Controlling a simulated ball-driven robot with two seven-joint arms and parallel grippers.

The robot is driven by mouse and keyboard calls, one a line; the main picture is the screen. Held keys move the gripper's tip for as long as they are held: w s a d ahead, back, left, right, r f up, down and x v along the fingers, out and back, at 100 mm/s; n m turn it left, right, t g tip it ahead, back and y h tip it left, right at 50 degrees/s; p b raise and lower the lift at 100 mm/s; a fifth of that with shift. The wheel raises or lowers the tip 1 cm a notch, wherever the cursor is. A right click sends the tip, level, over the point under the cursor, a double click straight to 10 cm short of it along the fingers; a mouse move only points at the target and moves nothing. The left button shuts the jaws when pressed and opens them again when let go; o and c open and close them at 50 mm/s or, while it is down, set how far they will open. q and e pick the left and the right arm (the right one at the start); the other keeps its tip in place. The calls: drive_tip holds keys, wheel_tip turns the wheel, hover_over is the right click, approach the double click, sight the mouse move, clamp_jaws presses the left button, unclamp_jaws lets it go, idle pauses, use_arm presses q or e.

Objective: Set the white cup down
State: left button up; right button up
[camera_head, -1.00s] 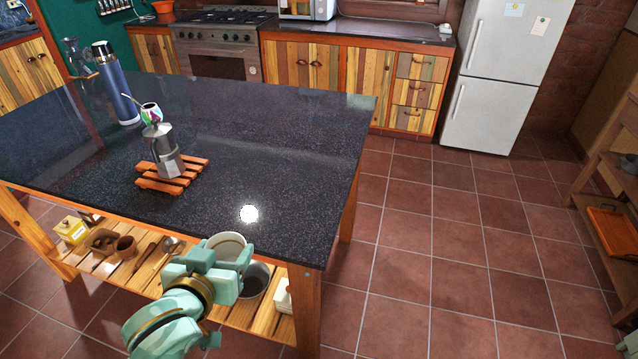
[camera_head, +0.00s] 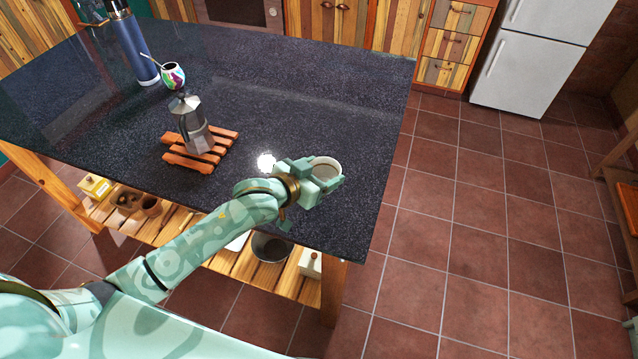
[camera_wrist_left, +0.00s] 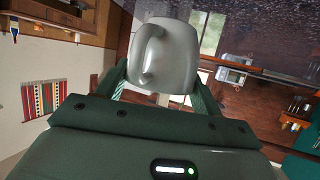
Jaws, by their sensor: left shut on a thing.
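The white cup (camera_head: 327,163) is over the near right part of the dark stone worktop (camera_head: 330,100), its open top facing up. My left gripper (camera_head: 318,178) is shut on the cup. In the left wrist view the cup (camera_wrist_left: 170,60) sits between the two fingers, with its handle in sight. I cannot tell whether its base touches the worktop, as the gripper hides it. A small pale green part of mine shows at the right edge of the head view; it is too cut off to read my right gripper's state.
A moka pot (camera_head: 192,122) stands on a wooden trivet (camera_head: 178,158) to the left. Behind it are a painted mate gourd (camera_head: 173,76) and a blue flask (camera_head: 134,45). The lower shelf holds a metal pot (camera_head: 270,248) and jars. The worktop behind the cup is clear.

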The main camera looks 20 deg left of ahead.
use_arm(q)
drive_tip(key=shift+w+f, duration=0.3)
drive_tip(key=shift+f, duration=0.15)
drive_tip(key=shift+w+a+f, duration=0.1)
drive_tip(key=shift+a+f, duration=0.05)
drive_tip(key=f, duration=0.1)
drive_tip(key=f+b, duration=0.1)
drive_tip(key=f, duration=0.1)
drive_tip(key=shift+w+a+f, duration=0.2)
drive_tip(key=shift+f, duration=0.05)
use_arm(e)
drive_tip(key=shift+a+f, duration=0.2)
drive_tip(key=shift+f, duration=0.6)
drive_tip(key=shift+d, duration=0.1)
use_arm(q)
drive_tip(key=shift+s, duration=0.1)
use_arm(e)
drive_tip(key=shift+d, duration=0.1)
use_arm(q)
drive_tip(key=o, duration=1.1)
drive_tip(key=shift+f, duration=0.1)
drive_tip(key=shift+c, duration=0.2)
